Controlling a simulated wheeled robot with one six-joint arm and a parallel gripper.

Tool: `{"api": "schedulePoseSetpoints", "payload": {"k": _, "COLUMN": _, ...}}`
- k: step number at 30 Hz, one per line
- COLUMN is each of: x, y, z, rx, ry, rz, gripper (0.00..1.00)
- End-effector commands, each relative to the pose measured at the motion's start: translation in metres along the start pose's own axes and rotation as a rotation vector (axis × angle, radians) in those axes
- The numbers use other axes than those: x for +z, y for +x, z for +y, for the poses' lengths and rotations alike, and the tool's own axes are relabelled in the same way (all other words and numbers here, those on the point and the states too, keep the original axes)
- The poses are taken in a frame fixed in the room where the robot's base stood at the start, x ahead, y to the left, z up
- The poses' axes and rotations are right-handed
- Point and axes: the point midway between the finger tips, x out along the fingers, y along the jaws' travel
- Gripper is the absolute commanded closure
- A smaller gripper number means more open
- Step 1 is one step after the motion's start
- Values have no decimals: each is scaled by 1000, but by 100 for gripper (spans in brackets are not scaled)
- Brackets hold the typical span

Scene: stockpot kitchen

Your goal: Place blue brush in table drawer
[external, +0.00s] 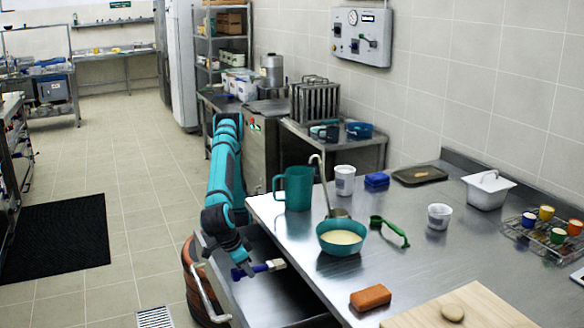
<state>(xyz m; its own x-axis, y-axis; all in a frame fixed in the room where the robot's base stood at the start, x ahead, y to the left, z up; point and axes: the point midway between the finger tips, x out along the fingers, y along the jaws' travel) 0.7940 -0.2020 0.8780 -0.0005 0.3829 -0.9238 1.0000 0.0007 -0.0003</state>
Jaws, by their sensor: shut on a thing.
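The blue brush (262,268) has a blue handle and a pale bristle end that points right. My gripper (248,269) is shut on its handle and points down from the end of my teal arm. Part of the handle shows to the left of the fingers. The table drawer (265,300) is pulled out at the left side of the steel table (440,258), with a metal handle on its front. The brush is over the open drawer. I cannot tell how high it is above the drawer floor, and the drawer's far interior is hidden under the tabletop.
A teal jug (298,187), a teal bowl (341,243) with a ladle (322,180), a green-handled tool (393,230) and an orange block (370,298) stand or lie on the tabletop near the drawer. The table's left edge runs close beside my gripper. The visible drawer floor looks clear.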

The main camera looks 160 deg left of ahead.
Motion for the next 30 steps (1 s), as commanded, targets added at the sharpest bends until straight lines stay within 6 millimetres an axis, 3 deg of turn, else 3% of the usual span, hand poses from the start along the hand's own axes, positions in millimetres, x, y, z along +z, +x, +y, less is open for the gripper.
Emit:
{"api": "schedulePoseSetpoints", "payload": {"k": 8, "x": 3, "y": 8, "z": 0, "rx": -1, "ry": 0, "rz": 1, "gripper": 100}}
{"api": "schedulePoseSetpoints", "payload": {"k": 18, "x": 22, "y": 54, "z": 0, "rx": -2, "ry": 1, "rz": 1, "gripper": 100}}
{"api": "schedulePoseSetpoints", "payload": {"k": 30, "x": 38, "y": 92, "z": 0, "rx": -2, "ry": 1, "rz": 1, "gripper": 100}}
